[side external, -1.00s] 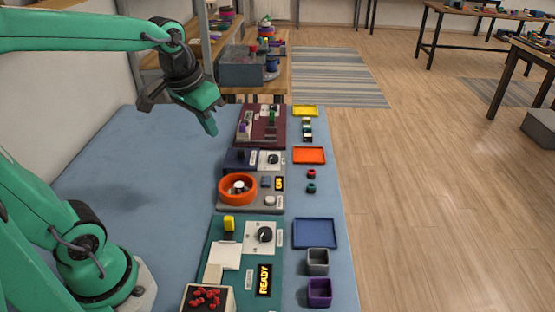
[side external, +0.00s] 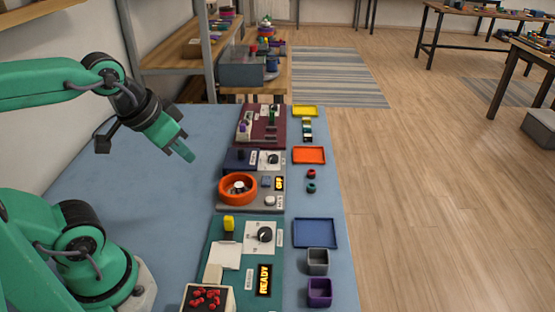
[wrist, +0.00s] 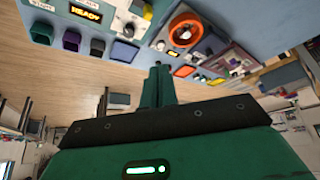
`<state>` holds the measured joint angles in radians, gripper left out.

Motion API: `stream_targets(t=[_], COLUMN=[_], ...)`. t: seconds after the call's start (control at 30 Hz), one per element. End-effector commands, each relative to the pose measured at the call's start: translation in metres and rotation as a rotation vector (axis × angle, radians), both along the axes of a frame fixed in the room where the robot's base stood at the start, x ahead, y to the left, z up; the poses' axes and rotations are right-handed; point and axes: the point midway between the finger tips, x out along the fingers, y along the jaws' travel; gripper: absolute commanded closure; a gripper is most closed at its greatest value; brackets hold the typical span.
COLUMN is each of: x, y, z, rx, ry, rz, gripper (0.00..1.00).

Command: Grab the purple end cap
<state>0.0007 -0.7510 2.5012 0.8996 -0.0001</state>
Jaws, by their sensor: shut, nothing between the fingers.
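My gripper (side external: 187,153) is shut and empty, held in the air above the blue mat, left of the row of stations. Its closed green fingers also show in the wrist view (wrist: 160,82). I cannot clearly make out a purple end cap. A small purple-and-white piece (side external: 244,128) stands on the maroon station (side external: 257,138) at the far end, too small to identify. A purple square bin (side external: 320,293) stands at the near right and also shows in the wrist view (wrist: 72,40). My gripper is apart from both.
A grey station with an orange ring bowl (side external: 224,195) sits mid-row. A teal station (side external: 215,247) with a READY display is nearest. Blue (side external: 315,233), orange (side external: 309,155) and yellow (side external: 305,111) trays, a grey bin (side external: 318,262) and small red and teal pieces line the right side. The mat's left is clear.

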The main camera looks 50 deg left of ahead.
Motion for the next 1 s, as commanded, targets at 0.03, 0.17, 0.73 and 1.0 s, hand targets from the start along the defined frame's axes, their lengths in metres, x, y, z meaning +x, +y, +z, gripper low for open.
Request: stream_targets(t=[0.03, 0.17, 0.73, 1.0], x=[0.0001, 0.0001, 0.0003, 0.0091], y=[0.0001, 0.0001, 0.0002, 0.0026], z=[0.0, 0.0002, 0.0003, -0.0008], rx=[0.0, 0.0, 0.0, 0.014], ry=[0.0, 0.0, 0.0, 0.026], rz=[0.0, 0.0, 0.0, -0.016], gripper=[1.0, 1.0, 0.67, 0.67])
